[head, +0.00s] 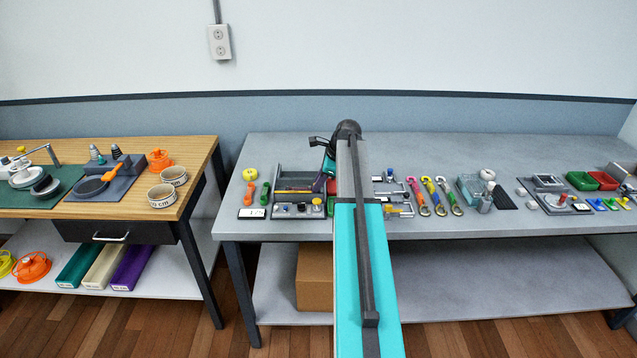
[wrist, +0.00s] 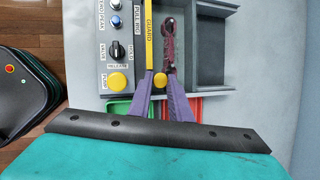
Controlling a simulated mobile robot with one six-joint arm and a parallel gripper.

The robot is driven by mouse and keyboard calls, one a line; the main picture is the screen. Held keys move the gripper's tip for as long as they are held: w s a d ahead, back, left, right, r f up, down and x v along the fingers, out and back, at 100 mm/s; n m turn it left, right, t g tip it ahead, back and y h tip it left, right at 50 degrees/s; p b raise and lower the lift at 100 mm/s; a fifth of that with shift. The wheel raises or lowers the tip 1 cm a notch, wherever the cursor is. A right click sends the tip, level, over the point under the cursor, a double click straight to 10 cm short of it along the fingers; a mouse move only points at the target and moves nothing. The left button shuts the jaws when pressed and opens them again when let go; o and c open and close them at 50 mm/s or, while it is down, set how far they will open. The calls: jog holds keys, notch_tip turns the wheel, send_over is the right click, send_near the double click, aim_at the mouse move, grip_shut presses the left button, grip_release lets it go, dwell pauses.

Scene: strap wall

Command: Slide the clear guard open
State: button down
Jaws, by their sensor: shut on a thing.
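In the wrist view, the guard's yellow strip (wrist: 149,38), lettered GUARD, runs along the edge of a control panel (wrist: 107,60). A small round yellow knob (wrist: 160,81) sits beside the strip's near end. My gripper (wrist: 159,84) has its purple fingers closed on this knob, one on each side. The clear sheet of the guard is hard to make out. In the head view, the control panel (head: 290,211) is at the front of the bench, and my arm hides the knob and most of my gripper.
The panel carries a black knob (wrist: 117,49), a yellow button (wrist: 118,81) and smaller buttons. A grey tray (wrist: 210,72) with compartments and a dark reddish tool (wrist: 169,45) lie right of the strip. Hooked straps (head: 428,188) lie on the bench (head: 480,150) right of my arm.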

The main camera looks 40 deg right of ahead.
jog(key=shift+w+d+p, duration=0.15)
jog(key=shift+w+d, duration=1.45)
jog(key=shift+w, duration=0.25)
jog(key=shift+w+d+p, duration=0.15)
jog(key=shift+w+d, duration=1.4)
jog(key=shift+w, duration=0.3)
jog(key=shift+w+r, duration=0.1)
jog(key=shift+d, duration=0.1)
jog(key=c, duration=1.6)
grip_release()
